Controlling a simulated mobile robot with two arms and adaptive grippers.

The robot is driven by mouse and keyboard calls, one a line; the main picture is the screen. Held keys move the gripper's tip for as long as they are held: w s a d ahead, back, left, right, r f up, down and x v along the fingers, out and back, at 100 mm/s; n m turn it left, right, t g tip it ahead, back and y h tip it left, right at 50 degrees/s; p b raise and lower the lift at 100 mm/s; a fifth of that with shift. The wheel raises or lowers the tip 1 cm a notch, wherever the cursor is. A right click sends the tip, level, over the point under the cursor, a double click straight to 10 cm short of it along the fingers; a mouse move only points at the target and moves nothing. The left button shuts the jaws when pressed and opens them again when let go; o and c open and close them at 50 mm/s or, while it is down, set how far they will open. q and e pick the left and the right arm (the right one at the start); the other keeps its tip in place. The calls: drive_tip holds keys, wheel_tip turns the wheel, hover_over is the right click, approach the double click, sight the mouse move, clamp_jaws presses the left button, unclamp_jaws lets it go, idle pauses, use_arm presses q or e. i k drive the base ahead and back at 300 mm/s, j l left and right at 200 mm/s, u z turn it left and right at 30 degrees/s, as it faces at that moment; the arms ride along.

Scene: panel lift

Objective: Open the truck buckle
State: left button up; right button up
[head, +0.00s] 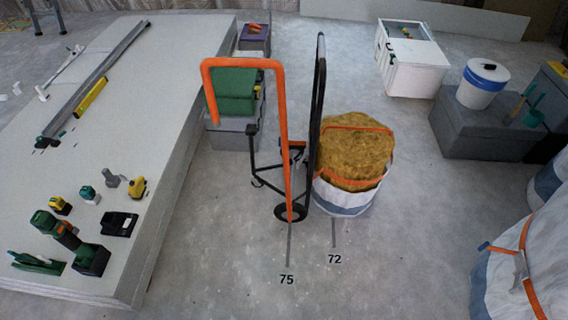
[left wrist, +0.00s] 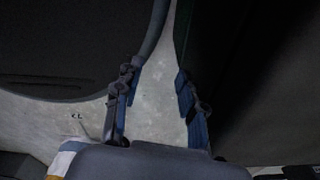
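A hand truck with an orange tubular handle (head: 285,130) and a black frame (head: 317,110) stands upright on the floor in the middle of the head view. Next to it is a white and blue bag (head: 342,202) of yellow-brown fill with orange straps (head: 352,183) around it. I cannot make out a buckle on the truck. My left gripper (left wrist: 157,75) shows only in the left wrist view; its blue-padded fingers are apart with nothing between them, only grey floor behind. My right gripper is in neither view.
A pale panel stack (head: 130,110) with tools on it fills the left. A large strapped bag (head: 505,285) with a metal buckle (head: 520,268) stands at lower right. A white cabinet (head: 415,68) and grey box (head: 480,125) stand behind. The front middle floor is clear.

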sight(298, 162)
drive_tip(key=k+l, duration=0.3)
drive_tip(key=k, duration=0.15)
drive_tip(key=i+l, duration=0.2)
drive_tip(key=i, duration=0.35)
drive_tip(key=i+l, duration=0.15)
drive_tip(key=i, duration=0.35)
drive_tip(key=i+j, duration=0.2)
drive_tip(key=j, duration=0.15)
drive_tip(key=i+j, duration=0.2)
drive_tip(key=i+j+z, duration=0.1)
drive_tip(key=j, duration=0.35)
drive_tip(key=i+j, duration=0.35)
drive_tip(key=j, duration=1.15)
